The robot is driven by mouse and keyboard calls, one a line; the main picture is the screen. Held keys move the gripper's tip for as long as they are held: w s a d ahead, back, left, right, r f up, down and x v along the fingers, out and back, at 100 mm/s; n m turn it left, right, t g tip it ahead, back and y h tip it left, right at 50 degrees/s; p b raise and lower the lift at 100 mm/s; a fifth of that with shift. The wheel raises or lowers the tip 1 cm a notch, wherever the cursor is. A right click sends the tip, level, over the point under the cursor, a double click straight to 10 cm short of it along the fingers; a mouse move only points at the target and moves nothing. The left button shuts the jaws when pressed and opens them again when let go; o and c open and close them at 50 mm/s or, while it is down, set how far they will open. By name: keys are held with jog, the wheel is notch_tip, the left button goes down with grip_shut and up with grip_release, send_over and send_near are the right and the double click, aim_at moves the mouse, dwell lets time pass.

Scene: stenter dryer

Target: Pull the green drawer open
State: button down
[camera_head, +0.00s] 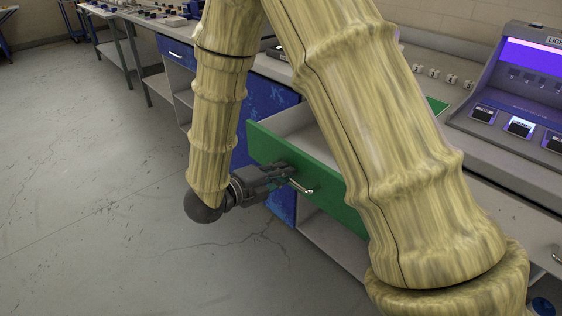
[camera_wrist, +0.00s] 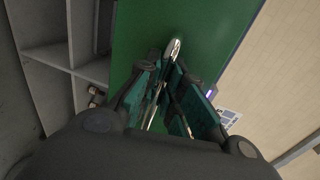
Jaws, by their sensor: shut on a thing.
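The green drawer (camera_head: 331,191) stands well out from the bench in the head view, with its pale inside showing behind the front panel. Its green front fills much of the wrist view (camera_wrist: 199,27). A silver bar handle (camera_head: 301,187) is fixed on the front, and it also shows between my fingers in the wrist view (camera_wrist: 174,50). My gripper (camera_head: 288,175) is at the drawer front, its fingers closed around the handle; they also show in the wrist view (camera_wrist: 170,95). My arm hides part of the drawer's right side.
A blue drawer (camera_head: 176,52) and a blue cabinet door (camera_head: 268,101) are on the bench to the left. A control console (camera_head: 510,95) with a lit screen stands on the bench at right. The grey floor (camera_head: 110,190) left of my gripper is clear.

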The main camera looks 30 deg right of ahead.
jog(key=shift+f+v, duration=0.25)
jog(key=shift+v, duration=1.1)
jog(key=c, duration=1.5)
grip_release()
jog(key=shift+c, duration=0.2)
jog(key=v, duration=1.2)
jog(key=shift+f, duration=0.1)
